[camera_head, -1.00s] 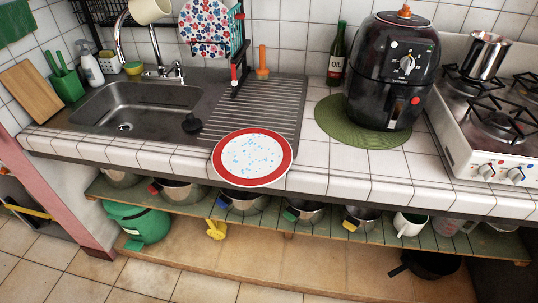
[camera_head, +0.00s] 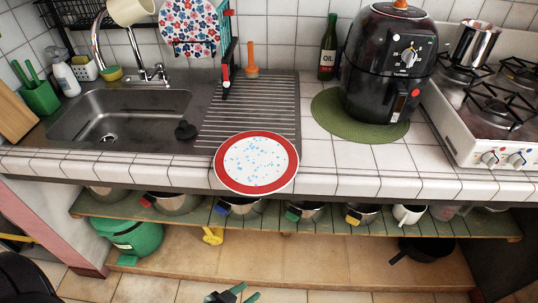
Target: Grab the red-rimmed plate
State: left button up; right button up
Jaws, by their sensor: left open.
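The red-rimmed plate (camera_head: 256,162) has a white middle with small blue specks. It lies at the front edge of the tiled counter, below the ribbed drainboard, and its near rim reaches past the counter's edge. My left gripper (camera_head: 236,293) shows at the bottom of the view, dark with green fingers. It is open and empty, low in front of the shelf and well below the plate, not touching it. My right gripper is not in view.
A sink (camera_head: 125,115) is left of the ribbed drainboard (camera_head: 255,110). A black air fryer (camera_head: 388,70) stands on a green mat (camera_head: 335,118), beside a stove (camera_head: 480,110). Several pots line the open shelf (camera_head: 330,222) under the counter.

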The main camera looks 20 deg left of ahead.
aim_at(252, 163)
jog(key=j+z, duration=0.25)
jog(key=j, duration=0.2)
jog(key=k+j+z, duration=0.2)
jog(key=j, duration=0.2)
jog(key=k+j+z, duration=0.15)
jog(key=j, duration=0.75)
jog(key=i, duration=0.05)
